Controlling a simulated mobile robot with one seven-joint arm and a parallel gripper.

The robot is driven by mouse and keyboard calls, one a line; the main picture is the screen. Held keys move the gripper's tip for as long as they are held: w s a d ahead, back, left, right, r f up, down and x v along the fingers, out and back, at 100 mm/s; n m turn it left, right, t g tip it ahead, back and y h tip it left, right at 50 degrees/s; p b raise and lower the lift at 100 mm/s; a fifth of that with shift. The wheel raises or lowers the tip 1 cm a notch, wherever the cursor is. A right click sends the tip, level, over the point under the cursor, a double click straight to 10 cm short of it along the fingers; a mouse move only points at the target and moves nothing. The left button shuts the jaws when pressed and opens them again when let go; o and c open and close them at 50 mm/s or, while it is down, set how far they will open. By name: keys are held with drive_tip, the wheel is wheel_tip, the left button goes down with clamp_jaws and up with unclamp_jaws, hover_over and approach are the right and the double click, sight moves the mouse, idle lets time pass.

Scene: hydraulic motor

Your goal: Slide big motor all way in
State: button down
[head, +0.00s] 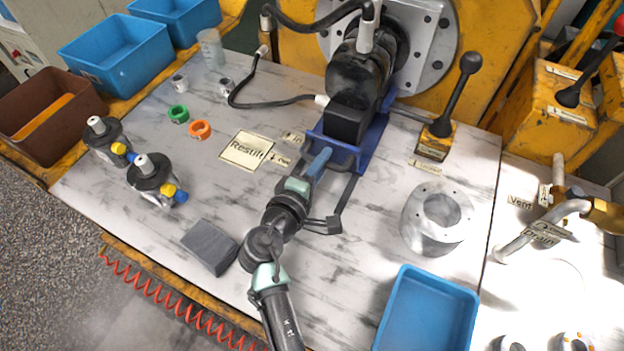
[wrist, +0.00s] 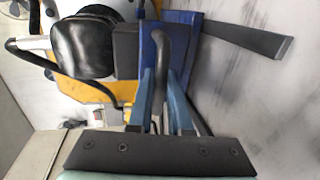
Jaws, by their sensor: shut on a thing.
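The big motor (head: 352,84) is black. It lies in line with the grey flanged plate (head: 432,25) on the yellow housing, its far end at the plate's opening. Its near end rests on a blue cradle (head: 372,148). In the wrist view the motor (wrist: 85,47) is at upper left, beside the blue cradle (wrist: 184,30). My gripper (head: 322,156) is at the cradle's near edge. In the wrist view my gripper (wrist: 160,85) has its blue fingers closed around a dark curved handle (wrist: 162,45) at the cradle. How deep the motor sits in the opening is hidden.
Black hoses (head: 275,104) run from the motor to the left. A lever (head: 455,95) stands right of the cradle. A metal ring part (head: 437,218) and a blue bin (head: 428,312) are at right. A grey block (head: 209,247) lies left of my arm.

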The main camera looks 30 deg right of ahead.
drive_tip(key=shift+d+r, duration=0.15)
drive_tip(key=c, duration=0.8)
unclamp_jaws()
drive_tip(key=shift+w, duration=0.1)
drive_tip(key=shift+c, duration=0.2)
drive_tip(key=p+v, duration=0.1)
drive_tip(key=v, duration=1.2)
drive_tip(key=shift+p, duration=0.3)
drive_tip(key=shift+w, duration=0.15)
